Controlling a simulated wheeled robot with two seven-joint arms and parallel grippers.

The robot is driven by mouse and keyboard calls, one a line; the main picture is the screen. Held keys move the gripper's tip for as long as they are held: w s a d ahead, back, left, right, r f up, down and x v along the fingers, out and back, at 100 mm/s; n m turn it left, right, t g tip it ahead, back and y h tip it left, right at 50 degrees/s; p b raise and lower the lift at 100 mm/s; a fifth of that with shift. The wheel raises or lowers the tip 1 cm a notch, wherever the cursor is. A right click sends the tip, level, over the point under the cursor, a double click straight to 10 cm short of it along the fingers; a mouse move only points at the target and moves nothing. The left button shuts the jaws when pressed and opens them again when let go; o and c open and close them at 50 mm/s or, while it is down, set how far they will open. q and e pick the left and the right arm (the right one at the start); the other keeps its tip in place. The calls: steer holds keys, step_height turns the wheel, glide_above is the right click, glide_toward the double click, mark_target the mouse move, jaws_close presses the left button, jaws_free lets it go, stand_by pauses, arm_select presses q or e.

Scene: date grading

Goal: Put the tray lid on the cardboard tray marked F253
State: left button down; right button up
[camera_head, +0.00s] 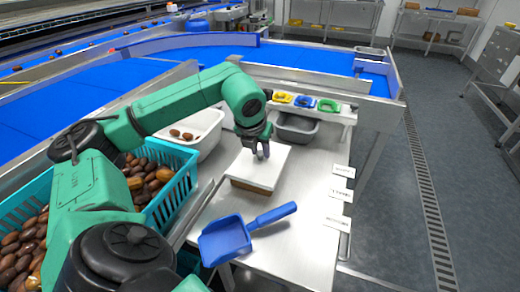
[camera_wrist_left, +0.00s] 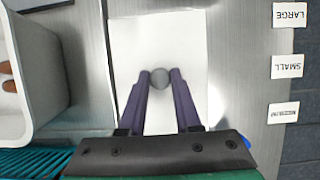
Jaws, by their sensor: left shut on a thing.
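The white tray lid (camera_head: 262,170) lies flat over the cardboard tray (camera_head: 250,187), whose brown front side shows under the lid's near edge. I cannot tell whether the lid rests fully on the tray or is slightly above it. My left gripper (camera_head: 262,155) is over the lid, shut on its round grey knob. In the left wrist view the two purple fingers (camera_wrist_left: 160,80) pinch the knob, and the white lid (camera_wrist_left: 130,45) fills the middle. The mark F253 is not visible. My right gripper is not in view.
A blue scoop (camera_head: 228,238) lies in front on the metal table (camera_head: 300,200). A white bin (camera_head: 205,140) with dates and teal crates (camera_head: 180,165) of dates stand left. A grey bin (camera_head: 297,130) is behind. Label cards (camera_head: 341,194) line the right edge.

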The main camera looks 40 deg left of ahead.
arm_select(q)
steer(key=shift+f, duration=0.35)
steer(key=shift+c, duration=0.6)
jaws_free()
step_height(320, 180, up, 7)
steer(key=p, duration=0.5)
steer(key=shift+r, duration=0.1)
stand_by(0.4)
